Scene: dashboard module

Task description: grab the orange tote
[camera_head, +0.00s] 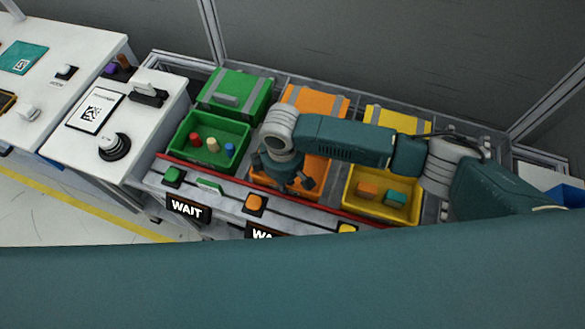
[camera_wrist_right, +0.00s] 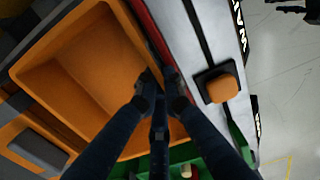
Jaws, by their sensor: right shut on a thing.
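The orange tote (camera_head: 320,170) stands in the middle of the front row, between a green and a yellow tote. In the right wrist view the orange tote (camera_wrist_right: 85,75) looks open at the top, and the part of its inside that shows is empty. My right gripper (camera_head: 291,186) reaches down at its front side. In the wrist view the right gripper (camera_wrist_right: 161,82) is shut on the tote's front rim. My arm hides part of the tote in the head view. My left gripper is not in view.
The green tote (camera_head: 237,162) holds several coloured pegs, and the yellow tote (camera_head: 352,201) holds small blocks. Lidded totes stand behind, including an orange one (camera_head: 318,98). A red rail (camera_head: 230,186) and an orange button (camera_head: 254,203) lie in front. White workbenches (camera_head: 60,137) stand left.

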